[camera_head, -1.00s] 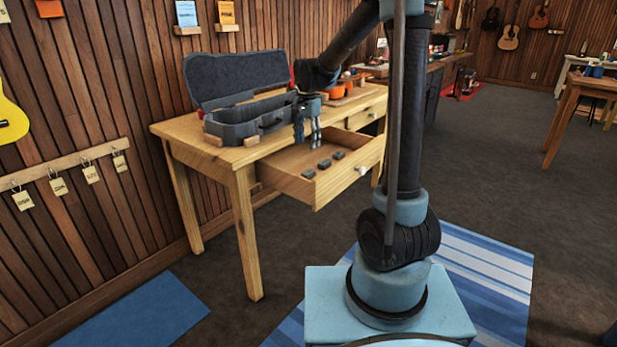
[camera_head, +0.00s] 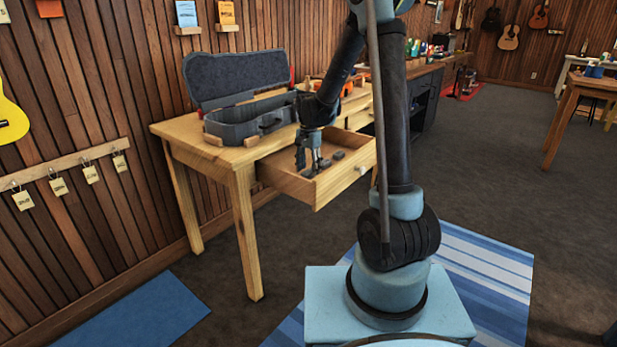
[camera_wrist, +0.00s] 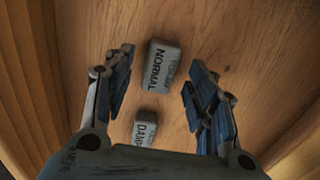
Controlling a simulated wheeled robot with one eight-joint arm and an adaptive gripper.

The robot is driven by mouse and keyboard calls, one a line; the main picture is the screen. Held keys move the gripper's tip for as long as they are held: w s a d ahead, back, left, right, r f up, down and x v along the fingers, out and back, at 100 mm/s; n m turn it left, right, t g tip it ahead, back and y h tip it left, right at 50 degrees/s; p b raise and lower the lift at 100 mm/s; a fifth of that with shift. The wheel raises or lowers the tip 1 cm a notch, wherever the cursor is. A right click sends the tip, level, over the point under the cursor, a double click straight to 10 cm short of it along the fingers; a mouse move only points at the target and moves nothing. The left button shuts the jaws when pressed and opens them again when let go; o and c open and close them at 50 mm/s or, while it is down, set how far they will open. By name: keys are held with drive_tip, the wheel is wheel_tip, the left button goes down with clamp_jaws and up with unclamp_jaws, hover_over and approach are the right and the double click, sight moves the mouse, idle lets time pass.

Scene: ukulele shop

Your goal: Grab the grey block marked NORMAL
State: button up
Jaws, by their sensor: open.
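The grey block marked NORMAL (camera_wrist: 161,66) lies on the drawer floor in the wrist view, ahead of and between my fingers. My gripper (camera_wrist: 158,88) is open with one finger on each side of the gap and nothing held. A second grey block (camera_wrist: 145,128), its label partly hidden and starting "DA", lies nearer the palm. In the head view my gripper (camera_head: 308,172) points down into the open drawer (camera_head: 335,184). Grey blocks (camera_head: 338,156) show beside it there, their labels too small to read.
The drawer belongs to a wooden table (camera_head: 220,152). An open grey ukulele case (camera_head: 245,125) stands on the tabletop behind the drawer. The drawer's walls rise around the blocks. A blue striped rug (camera_head: 485,265) lies on the floor.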

drive_tip(key=shift+f, duration=0.75)
drive_tip(key=c, duration=1.1)
drive_tip(key=shift+r, duration=0.1)
